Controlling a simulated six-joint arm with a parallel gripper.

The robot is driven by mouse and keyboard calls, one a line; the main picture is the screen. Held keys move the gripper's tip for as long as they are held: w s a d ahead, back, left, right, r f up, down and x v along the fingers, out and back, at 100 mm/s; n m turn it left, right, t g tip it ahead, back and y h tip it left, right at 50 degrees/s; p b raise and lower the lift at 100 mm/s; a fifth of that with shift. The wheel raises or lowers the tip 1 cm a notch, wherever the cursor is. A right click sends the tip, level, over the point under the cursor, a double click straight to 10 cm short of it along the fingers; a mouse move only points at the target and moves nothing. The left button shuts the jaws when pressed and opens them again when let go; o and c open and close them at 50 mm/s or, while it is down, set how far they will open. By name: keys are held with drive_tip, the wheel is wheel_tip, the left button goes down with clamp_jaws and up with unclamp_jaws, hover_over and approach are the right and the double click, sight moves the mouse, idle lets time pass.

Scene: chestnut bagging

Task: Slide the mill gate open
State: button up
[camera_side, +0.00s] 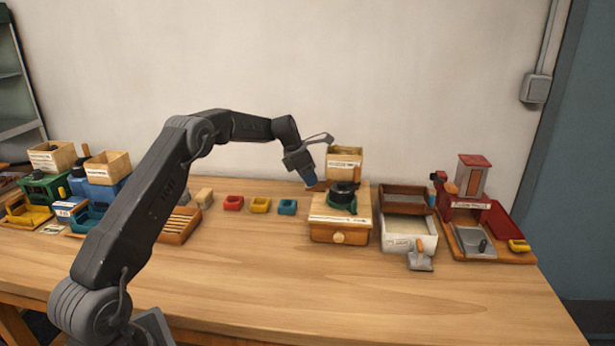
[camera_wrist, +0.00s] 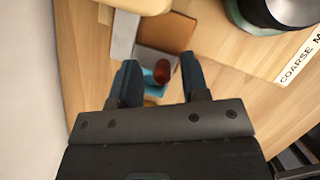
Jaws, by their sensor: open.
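The coarse mill (camera_side: 326,226) is a wooden box with a round drawer knob. A green ring and black top (camera_side: 342,196) sit on it, with a wooden hopper (camera_side: 345,163) behind. In the wrist view its "COARSE M…" label (camera_wrist: 300,58) and the dark round top (camera_wrist: 290,10) show at upper right. My gripper (camera_side: 310,182) is just left of the hopper, pointing down. Its blue fingers (camera_wrist: 160,82) are apart. A red-brown rounded piece (camera_wrist: 161,71) shows between them, not visibly touched. I cannot tell whether it is the gate's knob; the gate is not clearly identifiable.
Red (camera_side: 233,203), yellow (camera_side: 261,205) and teal (camera_side: 287,207) cups stand left of the mill. Right of it are a white-walled tray (camera_side: 424,243), a scoop (camera_side: 420,261) and a red-topped machine (camera_side: 472,177). Blue and green machines stand far left. The front table is clear.

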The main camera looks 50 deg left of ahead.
drive_tip(key=v, duration=1.4)
